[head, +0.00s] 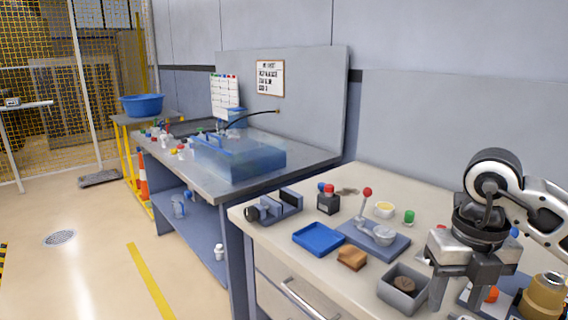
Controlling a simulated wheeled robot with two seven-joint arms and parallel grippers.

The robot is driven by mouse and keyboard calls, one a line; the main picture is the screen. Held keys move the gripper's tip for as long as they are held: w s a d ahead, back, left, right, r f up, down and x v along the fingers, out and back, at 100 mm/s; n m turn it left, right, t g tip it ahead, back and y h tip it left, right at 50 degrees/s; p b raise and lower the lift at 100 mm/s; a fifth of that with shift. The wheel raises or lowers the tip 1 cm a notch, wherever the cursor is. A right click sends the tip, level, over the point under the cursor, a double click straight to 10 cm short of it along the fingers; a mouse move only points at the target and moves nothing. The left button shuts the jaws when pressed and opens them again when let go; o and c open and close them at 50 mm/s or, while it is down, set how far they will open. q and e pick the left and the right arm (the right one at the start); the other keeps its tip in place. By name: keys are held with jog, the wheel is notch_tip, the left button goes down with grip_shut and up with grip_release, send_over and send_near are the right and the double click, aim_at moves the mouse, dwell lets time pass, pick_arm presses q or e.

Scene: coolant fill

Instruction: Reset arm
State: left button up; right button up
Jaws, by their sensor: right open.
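My right gripper (462,285) hangs at the right of the head view, its fingers pointing down and apart. It is empty as far as I can see. It is above the right part of the workbench (285,236), beside a grey open box (404,288) with a dark brown lump in it. The arm behind the gripper comes in from the right edge and covers part of the bench. My left gripper is not in the view.
A blue tray (319,239), a brown sponge-like block (352,258), a lever device with a red knob (375,235), and a grey vise-like tool (274,207) stand on the bench. A brass-coloured part (543,297) is right of the gripper.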

jog(key=s+a+f+n+g+y, duration=0.1)
jog(key=s+a+f+n+y, duration=0.2)
jog(key=a, duration=0.5)
jog(key=s+a+f+g+y, duration=0.2)
jog(key=a+y, duration=0.4)
jog(key=a, duration=0.2)
jog(key=s+a+r+m+t+y, duration=0.2)
jog(key=a+r+m+y, duration=0.3)
jog(key=a+y, duration=0.5)
jog(key=w+d+f+m+t+h, duration=0.3)
jog(key=d+f+m+t+h, duration=0.25)
jog(key=m+t, duration=0.5)
jog(key=w+d+f+m+t+h, duration=0.3)
jog(key=d+f+m+t+h, duration=0.4)
jog(key=m, duration=0.7)
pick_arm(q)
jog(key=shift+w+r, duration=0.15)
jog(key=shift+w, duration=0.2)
pick_arm(e)
jog(key=s+d+f+m+g+h, duration=0.1)
jog(key=s+f+m+g, duration=0.2)
jog(key=s+f, duration=0.2)
jog(key=s+d+f+m+g+h, duration=0.1)
jog(key=s+f+m+g+h, duration=0.1)
jog(key=s+f, duration=0.4)
notch_tip(320, 180, down, 5)
jog(key=shift+s+d+f+m+g, duration=0.1)
jog(key=shift+s+d+m+g, duration=0.15)
jog(key=shift+m+g, duration=0.3)
